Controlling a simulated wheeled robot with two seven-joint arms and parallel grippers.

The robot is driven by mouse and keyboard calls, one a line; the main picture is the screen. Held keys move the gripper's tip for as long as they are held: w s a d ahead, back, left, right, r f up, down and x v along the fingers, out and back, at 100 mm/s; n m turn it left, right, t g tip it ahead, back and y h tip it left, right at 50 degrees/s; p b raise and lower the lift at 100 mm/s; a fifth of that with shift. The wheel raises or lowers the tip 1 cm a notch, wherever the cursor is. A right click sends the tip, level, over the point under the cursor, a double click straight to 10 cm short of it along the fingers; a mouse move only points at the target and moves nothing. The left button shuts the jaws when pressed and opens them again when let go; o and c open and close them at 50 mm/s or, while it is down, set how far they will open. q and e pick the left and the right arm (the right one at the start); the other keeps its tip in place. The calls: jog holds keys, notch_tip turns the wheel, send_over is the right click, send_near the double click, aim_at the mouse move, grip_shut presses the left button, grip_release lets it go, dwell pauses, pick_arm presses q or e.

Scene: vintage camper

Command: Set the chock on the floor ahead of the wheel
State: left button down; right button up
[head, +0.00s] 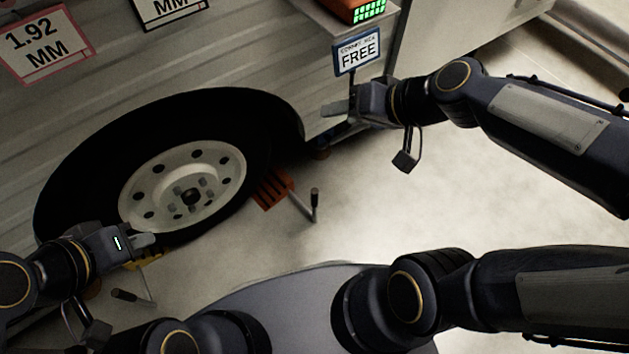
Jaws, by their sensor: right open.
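The camper's wheel (188,190) has a pale rim with round holes and a black tyre, under a dark wheel arch. An orange chock (271,190) sits on the floor by the tyre's right side, with a dark-gripped handle (315,200) pointing out. A yellow chock-like piece (150,258) shows by the tyre's lower left, partly hidden behind my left gripper (147,241). The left gripper's fingers overlap in view, so whether it holds anything is unclear. My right gripper (336,108) is open beside the camper's side, above and right of the orange chock, apart from it.
A blue-edged "FREE" sign (358,52) is just above my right gripper, under a ledge with an orange device (354,9) with green digits. Red-edged (43,44) and black-edged (168,8) signs mark the camper's side. Bare floor (260,245) lies right of the wheel.

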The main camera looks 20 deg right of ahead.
jog(key=w+a+f+m+t+h, duration=0.1)
jog(key=w+f+m, duration=0.35)
jog(key=w, duration=0.95)
jog(key=m+g+h+p, duration=0.2)
jog(key=g+h, duration=0.4)
jog(key=g, duration=0.2)
send_over(314, 191)
jog(key=shift+n, duration=0.25)
jog(key=f, duration=3.4)
jog(key=shift+w+d+f, duration=0.1)
jog(key=shift+w, duration=0.1)
jog(key=shift+s+f, duration=0.25)
jog(key=shift+f, duration=0.1)
